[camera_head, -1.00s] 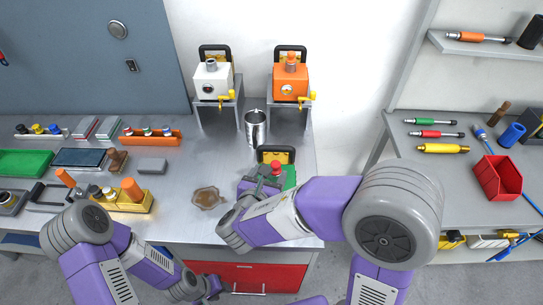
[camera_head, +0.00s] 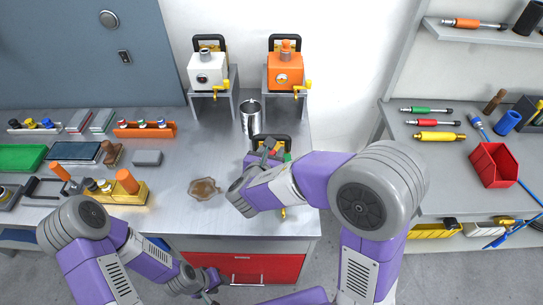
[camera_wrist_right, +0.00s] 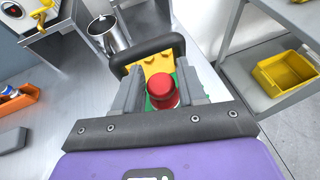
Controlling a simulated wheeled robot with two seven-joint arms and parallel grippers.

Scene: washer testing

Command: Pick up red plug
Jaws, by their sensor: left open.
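The red plug (camera_wrist_right: 162,88) is a round red cap on the green and yellow unit (camera_wrist_right: 157,66) with a black handle. In the right wrist view it sits between the two fingers of my right gripper (camera_wrist_right: 160,86), with some space visible beside it, so the gripper looks open around it. In the head view my right gripper (camera_head: 267,158) is over this unit (camera_head: 287,157) and mostly hides the plug. My left gripper (camera_head: 207,284) is open and empty, low in front of the red drawer.
A metal cup (camera_head: 250,117) stands just behind the unit. White (camera_head: 207,72) and orange (camera_head: 285,72) machines stand on stands further back. A brown patch (camera_head: 204,189) lies on the bench. A yellow block holder (camera_head: 127,194) stands left, and a red bin (camera_head: 493,165) right.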

